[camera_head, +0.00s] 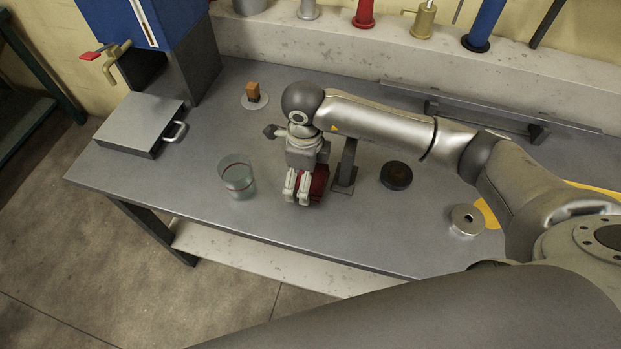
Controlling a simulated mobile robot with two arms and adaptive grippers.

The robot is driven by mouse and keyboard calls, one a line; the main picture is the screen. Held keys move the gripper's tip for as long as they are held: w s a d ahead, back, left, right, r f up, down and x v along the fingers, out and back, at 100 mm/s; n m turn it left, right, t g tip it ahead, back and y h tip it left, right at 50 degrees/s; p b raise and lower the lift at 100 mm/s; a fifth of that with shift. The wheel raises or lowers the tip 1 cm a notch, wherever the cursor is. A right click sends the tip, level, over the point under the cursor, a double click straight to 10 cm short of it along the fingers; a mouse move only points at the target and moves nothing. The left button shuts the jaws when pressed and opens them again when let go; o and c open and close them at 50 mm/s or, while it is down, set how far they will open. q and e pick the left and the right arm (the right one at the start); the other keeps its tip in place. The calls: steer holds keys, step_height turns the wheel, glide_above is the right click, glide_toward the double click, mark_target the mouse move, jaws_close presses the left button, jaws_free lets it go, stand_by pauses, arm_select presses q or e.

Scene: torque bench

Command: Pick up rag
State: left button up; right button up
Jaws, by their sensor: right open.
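A dark red item (321,182), which looks like the rag, sits on the grey bench right by the fingers of my right gripper (302,188). The gripper and its wrist hide part of it, so its full shape does not show. My right gripper points down at the bench, with its pale fingers open beside and in front of the red item. I cannot tell whether they touch it. My left gripper is not in view.
A clear glass (238,180) stands just left of the gripper. A dark post (346,168) and a black round piece (397,175) are to its right. A metal case (141,122), an orange block (252,89) and a silver disc (466,221) lie on the bench (200,195).

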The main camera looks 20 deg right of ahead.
steer(key=c, duration=1.1)
steer(key=shift+r+b, duration=0.35)
steer(key=shift+r, duration=0.15)
steer(key=s+a+r, duration=0.1)
steer(key=r, duration=0.1)
steer(key=a+r+b, duration=0.1)
steer(key=r, duration=0.1)
steer(key=s+a+r, duration=0.1)
steer(key=r, duration=0.1)
steer(key=shift+s+r+b, duration=0.3)
steer(key=shift+r+b, duration=0.1)
steer(key=s+a+r, duration=0.1)
steer(key=s+a, duration=0.1)
steer(key=s+a+r+b, duration=0.1)
steer(key=s+a+r, duration=0.1)
steer(key=a, duration=0.1)
steer(key=s+a+r, duration=0.2)
steer(key=s, duration=0.1)
steer(key=shift+a+r, duration=0.15)
